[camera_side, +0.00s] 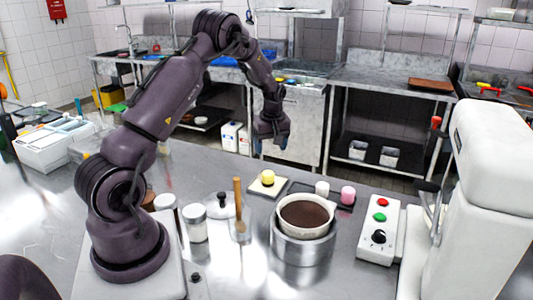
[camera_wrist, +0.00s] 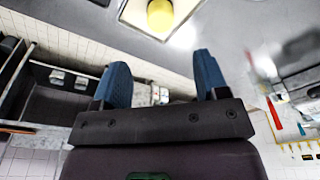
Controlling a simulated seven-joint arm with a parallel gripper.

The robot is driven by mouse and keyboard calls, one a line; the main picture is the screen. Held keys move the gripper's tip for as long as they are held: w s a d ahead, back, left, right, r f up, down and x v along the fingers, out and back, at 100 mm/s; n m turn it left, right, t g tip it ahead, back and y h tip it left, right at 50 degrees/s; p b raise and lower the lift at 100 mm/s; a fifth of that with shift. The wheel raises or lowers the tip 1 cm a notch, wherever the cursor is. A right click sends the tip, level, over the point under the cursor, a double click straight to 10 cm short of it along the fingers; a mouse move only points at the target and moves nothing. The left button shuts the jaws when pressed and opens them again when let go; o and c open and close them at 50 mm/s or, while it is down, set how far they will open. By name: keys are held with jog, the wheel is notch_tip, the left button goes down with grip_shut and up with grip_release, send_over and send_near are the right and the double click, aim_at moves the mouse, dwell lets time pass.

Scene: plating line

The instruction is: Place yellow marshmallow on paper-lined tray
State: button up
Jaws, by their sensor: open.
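The yellow marshmallow (camera_side: 267,177) rests on the small paper-lined tray (camera_side: 256,190) on the steel counter. In the wrist view the yellow marshmallow (camera_wrist: 160,15) shows at the top edge, on the pale paper of the tray (camera_wrist: 134,14), part of which is cut off. My gripper (camera_side: 272,146) is above and behind the tray in the side view, clear of the marshmallow. In the wrist view my gripper (camera_wrist: 161,70) has its two blue fingers spread with nothing between them.
A dark tray (camera_side: 299,188) beside it holds a white marshmallow (camera_side: 322,188) and a pink marshmallow (camera_side: 347,195). A bowl of dark contents (camera_side: 306,214), a jar (camera_side: 194,222) and a button box (camera_side: 379,230) stand nearer. A white machine (camera_side: 480,210) stands at right.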

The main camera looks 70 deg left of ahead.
jog(key=s+d+r+m+t, duration=0.25)
jog(key=d+r+m, duration=0.55)
jog(key=d+r, duration=1.05)
jog(key=s+d+r+m+t+h, duration=0.1)
jog(key=s+d+r+m+t, duration=0.2)
jog(key=s+d+m, duration=0.7)
jog(key=s+d, duration=0.4)
jog(key=s, duration=0.1)
jog(key=shift+d+h, duration=0.3)
jog(key=shift+h, duration=0.1)
jog(key=shift+r, duration=0.15)
